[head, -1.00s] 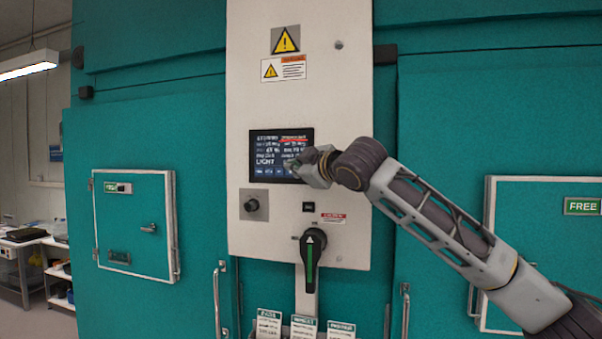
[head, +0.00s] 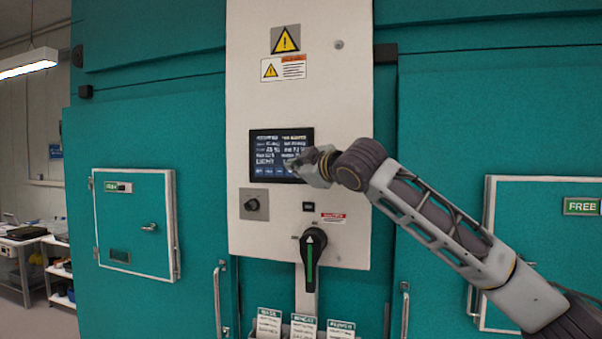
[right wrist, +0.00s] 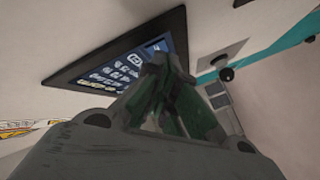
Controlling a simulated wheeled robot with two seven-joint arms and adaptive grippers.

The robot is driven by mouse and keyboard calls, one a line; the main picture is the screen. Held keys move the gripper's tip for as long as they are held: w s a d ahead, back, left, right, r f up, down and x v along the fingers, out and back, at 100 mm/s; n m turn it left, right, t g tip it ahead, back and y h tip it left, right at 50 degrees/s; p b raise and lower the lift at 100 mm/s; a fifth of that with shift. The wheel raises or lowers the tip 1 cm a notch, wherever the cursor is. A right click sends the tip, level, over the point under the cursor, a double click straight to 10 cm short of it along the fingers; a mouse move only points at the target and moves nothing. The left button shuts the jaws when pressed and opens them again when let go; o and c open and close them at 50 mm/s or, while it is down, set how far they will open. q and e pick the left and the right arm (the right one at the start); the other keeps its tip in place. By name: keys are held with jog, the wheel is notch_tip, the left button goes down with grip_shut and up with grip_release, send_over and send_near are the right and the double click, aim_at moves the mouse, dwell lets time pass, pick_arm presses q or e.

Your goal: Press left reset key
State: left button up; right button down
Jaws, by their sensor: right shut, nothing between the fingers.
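The dark touch screen (head: 268,150) is set in the pale control panel (head: 300,105). It shows two columns of small white text, the word LIGHT at lower left, and a row of small keys along the bottom, too small to read. My right gripper (head: 291,165) is shut and empty, its tips in front of the screen's lower right part. In the right wrist view the shut fingers (right wrist: 166,75) overlap the edge of the screen (right wrist: 115,68); I cannot tell whether they touch it. The gripper hides the screen's lower right corner. My left gripper is not in view.
Below the screen are a black knob (head: 252,205), a small black switch (head: 308,207) and a large black rotary handle (head: 312,250) with a green stripe. Card holders (head: 302,327) stand at the bottom. Teal chamber doors with upright handles flank the panel.

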jog(key=shift+s, duration=0.1)
jog(key=shift+s+a, duration=0.25)
jog(key=shift+s, duration=0.35)
dwell(0.3)
jog(key=shift+s+a+b, duration=0.25)
jog(key=shift+s+a, duration=0.05)
jog(key=shift+s, duration=0.5)
jog(key=shift+s+a+b, duration=0.25)
jog(key=shift+s+b, duration=0.05)
jog(key=shift+s, duration=0.45)
jog(key=shift+s+a+b, duration=0.25)
jog(key=shift+s+a, duration=0.05)
jog(key=shift+s, duration=0.5)
jog(key=shift+f, duration=0.1)
